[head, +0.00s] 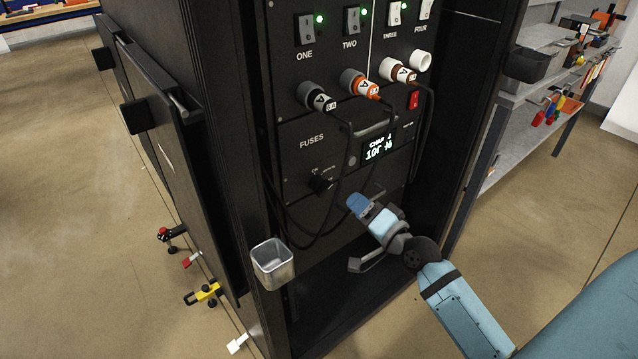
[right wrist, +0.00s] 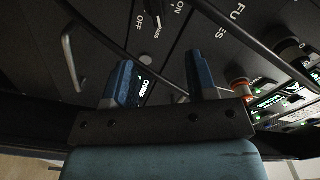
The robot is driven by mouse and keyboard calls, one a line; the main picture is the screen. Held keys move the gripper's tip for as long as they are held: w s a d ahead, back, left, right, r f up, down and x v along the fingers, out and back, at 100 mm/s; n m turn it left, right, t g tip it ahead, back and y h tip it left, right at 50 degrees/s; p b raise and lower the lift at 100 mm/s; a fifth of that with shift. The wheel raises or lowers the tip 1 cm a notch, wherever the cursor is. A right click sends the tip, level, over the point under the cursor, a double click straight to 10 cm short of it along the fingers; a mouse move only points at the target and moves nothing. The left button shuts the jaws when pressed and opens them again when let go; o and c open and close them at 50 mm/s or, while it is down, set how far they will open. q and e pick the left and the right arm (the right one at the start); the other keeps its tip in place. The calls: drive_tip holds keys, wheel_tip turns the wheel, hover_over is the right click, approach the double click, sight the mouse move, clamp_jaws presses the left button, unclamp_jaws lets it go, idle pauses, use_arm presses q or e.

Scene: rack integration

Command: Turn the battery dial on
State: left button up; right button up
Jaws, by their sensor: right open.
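The battery dial (head: 319,182) is a small black knob on the black panel of the rack, below the FUSES label, with small lettering above it. In the head view I cannot tell its setting. In the right wrist view OFF and ON labels show near the top, with a dark pointed part between them that looks like the dial (right wrist: 155,18). My right gripper (right wrist: 161,82) is open and empty, its blue fingers apart. In the head view its blue tip (head: 358,203) is right of and a little below the dial, apart from it. My left gripper is not in view.
A lit charge display (head: 379,145) is above my right gripper. Black cables (head: 345,165) hang from plugs across the panel near the dial. A metal cup (head: 273,264) sits at the rack's left front edge. An open door (head: 160,120) stands to the left.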

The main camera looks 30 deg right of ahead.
sight(332, 186)
drive_tip(key=w, duration=0.3)
drive_tip(key=w+b, duration=0.1)
drive_tip(key=w, duration=0.2)
drive_tip(key=w+a, duration=0.1)
drive_tip(key=w, duration=0.2)
drive_tip(key=shift+w+f, duration=0.1)
drive_tip(key=shift+w, duration=0.3)
drive_tip(key=shift+w+b, duration=0.35)
drive_tip(key=shift+w, duration=0.45)
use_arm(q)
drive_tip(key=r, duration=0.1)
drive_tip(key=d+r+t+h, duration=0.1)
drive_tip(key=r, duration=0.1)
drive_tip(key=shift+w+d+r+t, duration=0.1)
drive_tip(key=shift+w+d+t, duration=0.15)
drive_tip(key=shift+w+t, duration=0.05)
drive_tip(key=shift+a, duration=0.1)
use_arm(e)
drive_tip(key=c, duration=0.6)
